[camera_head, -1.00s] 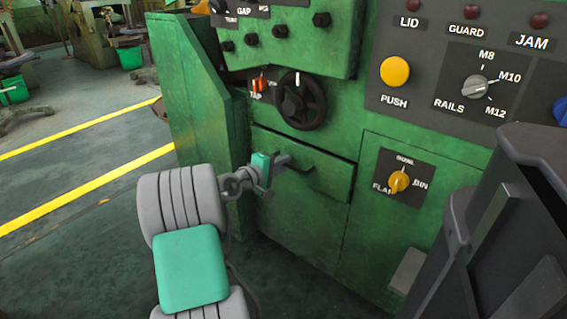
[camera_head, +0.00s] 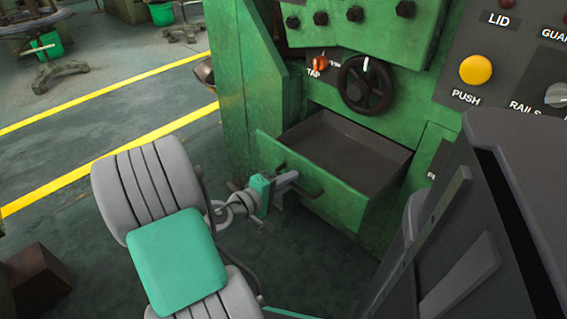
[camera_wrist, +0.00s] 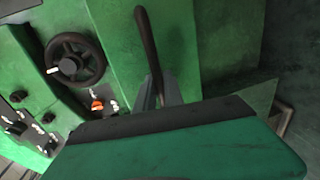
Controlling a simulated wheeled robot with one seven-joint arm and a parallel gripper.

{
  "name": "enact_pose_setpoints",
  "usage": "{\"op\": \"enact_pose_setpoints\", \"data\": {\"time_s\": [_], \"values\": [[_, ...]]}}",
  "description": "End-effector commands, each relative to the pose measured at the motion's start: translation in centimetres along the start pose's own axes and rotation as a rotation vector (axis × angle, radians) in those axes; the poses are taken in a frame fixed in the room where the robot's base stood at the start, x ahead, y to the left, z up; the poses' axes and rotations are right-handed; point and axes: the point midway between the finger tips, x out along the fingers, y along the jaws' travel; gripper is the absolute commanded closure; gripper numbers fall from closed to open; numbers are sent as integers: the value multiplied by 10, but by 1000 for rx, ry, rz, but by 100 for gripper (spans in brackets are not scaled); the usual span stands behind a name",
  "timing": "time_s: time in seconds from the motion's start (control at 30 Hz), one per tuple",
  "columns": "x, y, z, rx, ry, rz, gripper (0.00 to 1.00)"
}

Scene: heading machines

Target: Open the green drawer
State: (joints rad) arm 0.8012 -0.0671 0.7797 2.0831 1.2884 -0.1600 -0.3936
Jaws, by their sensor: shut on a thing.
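The green drawer (camera_head: 338,203) stands pulled out of the green machine, and its dark grey inside shows empty in the head view. Its dark bar handle (camera_head: 306,188) is on the front face. My gripper (camera_head: 290,181) is shut on the left part of this handle. In the wrist view the handle (camera_wrist: 147,45) runs up from between my fingers (camera_wrist: 157,92), and the fingertips are partly hidden.
Above the drawer are a black handwheel (camera_head: 367,84) and an orange TAP knob (camera_head: 320,61). A yellow PUSH button (camera_head: 475,69) is on the grey panel at right. Open floor with yellow lines (camera_head: 110,147) lies to the left.

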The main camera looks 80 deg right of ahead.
Motion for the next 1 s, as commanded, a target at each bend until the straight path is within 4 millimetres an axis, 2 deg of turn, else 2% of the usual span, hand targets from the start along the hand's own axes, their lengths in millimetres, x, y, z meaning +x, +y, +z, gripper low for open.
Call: {"op": "enact_pose_setpoints", "data": {"time_s": [0.2,0.53,0.57,0.8,1.0], "values": [[-10,-1,8,0,-17,2,100],[-11,-2,7,0,-16,2,100],[-11,-2,7,0,-16,2,85],[-11,-2,7,0,-16,1,66],[-10,-2,8,0,-18,1,66]]}}
